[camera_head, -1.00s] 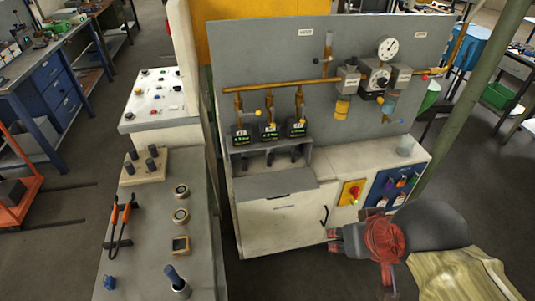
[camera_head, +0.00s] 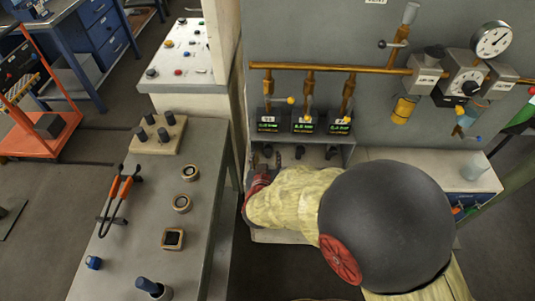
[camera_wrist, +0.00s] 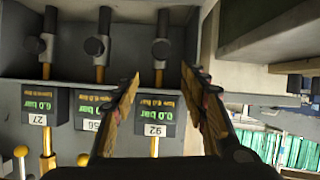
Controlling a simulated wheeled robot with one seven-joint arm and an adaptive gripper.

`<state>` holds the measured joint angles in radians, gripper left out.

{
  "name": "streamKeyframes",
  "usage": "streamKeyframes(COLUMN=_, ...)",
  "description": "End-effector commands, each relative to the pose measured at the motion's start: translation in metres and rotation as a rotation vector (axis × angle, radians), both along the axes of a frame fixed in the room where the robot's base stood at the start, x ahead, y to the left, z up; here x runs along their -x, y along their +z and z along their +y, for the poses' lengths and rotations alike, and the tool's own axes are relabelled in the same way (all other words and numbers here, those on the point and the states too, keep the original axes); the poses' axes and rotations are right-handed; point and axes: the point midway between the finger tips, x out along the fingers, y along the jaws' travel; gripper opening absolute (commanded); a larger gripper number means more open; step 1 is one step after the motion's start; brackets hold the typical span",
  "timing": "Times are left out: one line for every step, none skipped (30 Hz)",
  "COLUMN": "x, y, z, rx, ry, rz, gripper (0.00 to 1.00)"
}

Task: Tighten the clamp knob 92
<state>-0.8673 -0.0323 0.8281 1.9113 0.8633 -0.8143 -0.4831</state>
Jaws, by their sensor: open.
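The clamp knob 92 (camera_wrist: 161,48) is a dark T-shaped knob above the display box marked 92 (camera_wrist: 154,115) in the upside-down wrist view. My gripper (camera_wrist: 161,70) is open and empty, with one finger on each side of the knob's line in that view. The fingertips appear just short of the knob; contact cannot be told. In the head view, the knob (camera_head: 267,151) is the leftmost in the recess under the displays, and my gripper (camera_head: 262,180) is just below it, mostly hidden by my arm.
Two similar knobs (camera_wrist: 97,45) stand beside it, with display boxes 56 (camera_wrist: 92,118) and 27 (camera_wrist: 40,105). A grey bench (camera_head: 150,215) stands left of the cabinet.

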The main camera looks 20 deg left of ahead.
Motion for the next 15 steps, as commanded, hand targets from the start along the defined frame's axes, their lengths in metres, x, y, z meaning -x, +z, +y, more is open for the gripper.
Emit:
streamKeyframes(x=0.005, y=-0.012, z=0.003, rx=0.023, ry=-0.002, rz=-0.019, gripper=0.43)
streamKeyframes(x=0.007, y=-0.015, z=0.004, rx=0.033, ry=-0.007, rz=-0.030, gripper=0.43)
streamKeyframes(x=0.008, y=-0.019, z=0.004, rx=0.044, ry=-0.012, rz=-0.043, gripper=0.43)
streamKeyframes(x=0.009, y=-0.021, z=0.004, rx=0.051, ry=-0.014, rz=-0.051, gripper=0.43)
streamKeyframes(x=0.009, y=-0.023, z=0.004, rx=0.055, ry=-0.016, rz=-0.057, gripper=0.43)
streamKeyframes(x=0.007, y=-0.025, z=0.004, rx=0.059, ry=-0.019, rz=-0.062, gripper=0.43)
streamKeyframes(x=0.005, y=-0.026, z=0.004, rx=0.059, ry=-0.021, rz=-0.064, gripper=0.43)
streamKeyframes(x=0.002, y=-0.027, z=0.005, rx=0.060, ry=-0.022, rz=-0.064, gripper=0.43)
streamKeyframes(x=-0.002, y=-0.030, z=0.005, rx=0.060, ry=-0.023, rz=-0.065, gripper=0.43)
streamKeyframes(x=-0.006, y=-0.031, z=0.005, rx=0.060, ry=-0.024, rz=-0.065, gripper=0.43)
streamKeyframes(x=-0.010, y=-0.033, z=0.005, rx=0.059, ry=-0.024, rz=-0.066, gripper=0.43)
streamKeyframes(x=-0.017, y=-0.036, z=0.006, rx=0.059, ry=-0.024, rz=-0.065, gripper=0.43)
streamKeyframes(x=-0.021, y=-0.038, z=0.007, rx=0.058, ry=-0.023, rz=-0.064, gripper=0.43)
streamKeyframes(x=-0.025, y=-0.040, z=0.008, rx=0.059, ry=-0.024, rz=-0.063, gripper=0.43)
streamKeyframes(x=-0.031, y=-0.042, z=0.009, rx=0.059, ry=-0.022, rz=-0.064, gripper=0.43)
